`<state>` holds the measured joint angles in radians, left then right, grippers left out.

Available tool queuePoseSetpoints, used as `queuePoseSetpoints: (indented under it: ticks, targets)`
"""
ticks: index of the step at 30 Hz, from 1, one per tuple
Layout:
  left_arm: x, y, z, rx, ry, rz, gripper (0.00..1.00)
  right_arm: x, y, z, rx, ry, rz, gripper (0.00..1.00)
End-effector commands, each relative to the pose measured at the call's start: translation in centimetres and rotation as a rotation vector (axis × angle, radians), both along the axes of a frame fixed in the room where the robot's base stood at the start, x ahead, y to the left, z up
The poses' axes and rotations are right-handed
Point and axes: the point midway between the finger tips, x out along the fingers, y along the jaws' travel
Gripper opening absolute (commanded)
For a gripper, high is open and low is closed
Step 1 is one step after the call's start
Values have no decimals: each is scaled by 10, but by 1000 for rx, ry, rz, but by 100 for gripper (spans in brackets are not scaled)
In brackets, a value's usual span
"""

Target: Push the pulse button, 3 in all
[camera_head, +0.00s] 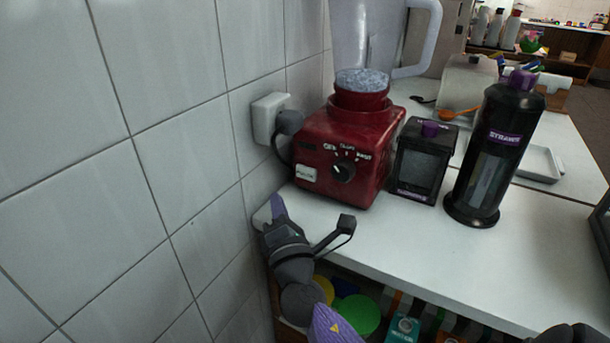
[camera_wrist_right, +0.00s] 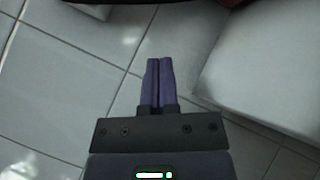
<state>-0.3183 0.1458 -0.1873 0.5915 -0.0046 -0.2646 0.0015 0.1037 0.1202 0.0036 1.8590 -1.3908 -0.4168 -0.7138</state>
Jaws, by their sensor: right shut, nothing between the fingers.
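The red blender base (camera_head: 352,135) stands on the white counter against the tiled wall. Its pale pulse button (camera_head: 306,174) is at the lower left of the front face, left of a black dial (camera_head: 344,172). My right gripper (camera_head: 278,206) is in front of and below the button, near the counter's left front corner, with its purple fingers pointing up. It appears apart from the button. In the right wrist view the two purple fingers (camera_wrist_right: 159,64) lie together, shut and empty. The button cannot be made out there. My left gripper is not in view.
A clear jug (camera_head: 362,40) with bluish contents tops the base. A wall plug (camera_head: 270,117) is at its left. A black topping box (camera_head: 422,160) and a tall black straw dispenser (camera_head: 495,150) stand to the right. Coloured items fill the shelf below.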

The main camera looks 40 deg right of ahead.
Motion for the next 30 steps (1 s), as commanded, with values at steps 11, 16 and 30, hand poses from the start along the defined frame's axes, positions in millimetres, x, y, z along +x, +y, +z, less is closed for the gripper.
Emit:
queuePoseSetpoints:
  ticks: [11,16,30]
  targets:
    - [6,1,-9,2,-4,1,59,-11,19,0,-7,-1,-10,0]
    - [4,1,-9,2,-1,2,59,-10,18,0,-7,-2,-9,0]
    - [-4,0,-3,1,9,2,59,13,-38,1,-7,-3,-10,0]
